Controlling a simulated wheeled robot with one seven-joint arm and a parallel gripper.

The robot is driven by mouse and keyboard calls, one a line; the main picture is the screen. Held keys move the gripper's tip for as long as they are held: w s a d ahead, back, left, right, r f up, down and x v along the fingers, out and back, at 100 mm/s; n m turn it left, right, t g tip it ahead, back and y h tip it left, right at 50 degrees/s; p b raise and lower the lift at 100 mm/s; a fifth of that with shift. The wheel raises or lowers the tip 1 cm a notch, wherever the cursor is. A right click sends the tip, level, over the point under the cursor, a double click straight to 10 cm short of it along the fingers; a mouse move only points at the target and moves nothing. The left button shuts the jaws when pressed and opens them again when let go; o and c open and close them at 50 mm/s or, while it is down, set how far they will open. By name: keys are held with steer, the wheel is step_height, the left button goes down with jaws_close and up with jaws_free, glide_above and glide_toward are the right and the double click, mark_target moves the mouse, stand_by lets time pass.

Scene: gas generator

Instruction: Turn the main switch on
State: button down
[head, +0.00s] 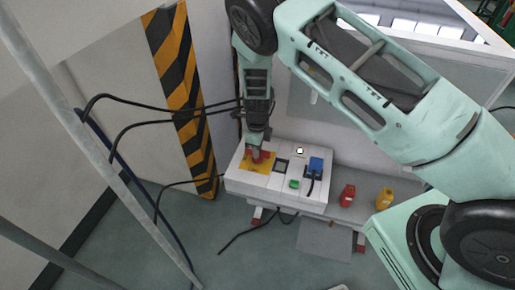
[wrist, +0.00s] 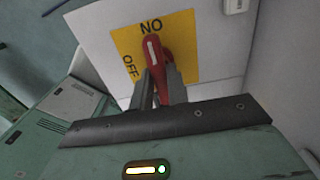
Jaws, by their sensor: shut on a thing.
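The main switch is a red handle (wrist: 155,50) on a yellow plate (wrist: 190,50) in the wrist view. The plate has the marks "NO" at its top and "OFF" at its left. The handle's visible end, with a white mark, lies just under the "NO" mark. My gripper (wrist: 160,86) is shut on the handle, one finger on each side of its lower part. In the head view my gripper (head: 257,146) reaches down from above to the red switch on the yellow plate (head: 248,164). The fingers and wrist hide part of the handle.
The white panel box (head: 238,184) also carries a green button (head: 294,184) and a blue plug (head: 316,164). Red (head: 347,196) and yellow (head: 385,198) containers stand to its right. A striped post (head: 176,85), black cables (head: 165,106) and a pale pole (head: 85,130) are at left.

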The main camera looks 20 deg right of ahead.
steer(key=c, duration=1.4)
jaws_free()
steer(key=shift+o, duration=0.2)
steer(key=shift+r, duration=0.1)
step_height(320, 180, up, 17)
steer(key=b, duration=0.1)
steer(key=shift+r, duration=0.15)
steer(key=s+a+r+n+y, duration=0.1)
steer(key=s+a+r+n, duration=0.25)
steer(key=s+n, duration=0.4)
steer(key=s+a+r+n+g, duration=0.15)
steer(key=s+r+n, duration=0.25)
steer(key=s+n, duration=0.4)
steer(key=s+a+r+n+t+y, duration=0.1)
steer(key=s+a+r+n, duration=0.3)
steer(key=s+n, duration=0.4)
steer(key=s+d+n+h, duration=0.1)
steer(key=s+d+n, duration=0.1)
steer(key=s+n, duration=0.7)
steer(key=shift+s+d+r, duration=0.25)
steer(key=shift+s+r, duration=0.15)
steer(key=shift+s, duration=0.15)
